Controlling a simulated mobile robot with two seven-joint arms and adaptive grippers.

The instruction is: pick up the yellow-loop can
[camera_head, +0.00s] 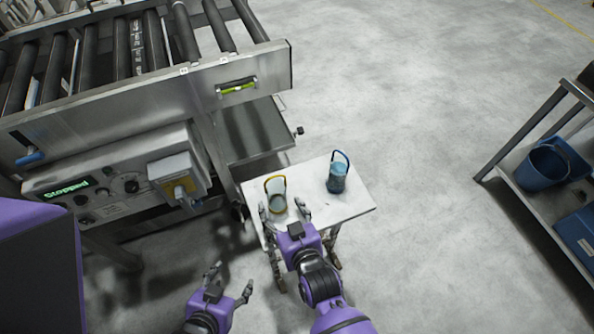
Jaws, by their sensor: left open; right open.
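The can with the yellow loop (277,203) stands upright on a small white table, near its left edge, with its loop raised. My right gripper (284,207) is open at the can's near side, with one fingertip to each side of it in the picture. I cannot tell whether the fingers touch it. My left gripper (231,278) is open and empty, low in the view and left of the table.
A can with a blue loop (337,178) stands on the white table (312,172), right of the yellow-loop can. The washer's roller conveyor (150,95) and control panel (100,195) are at left. A rack with a blue bucket (541,167) is at right. Open floor lies between.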

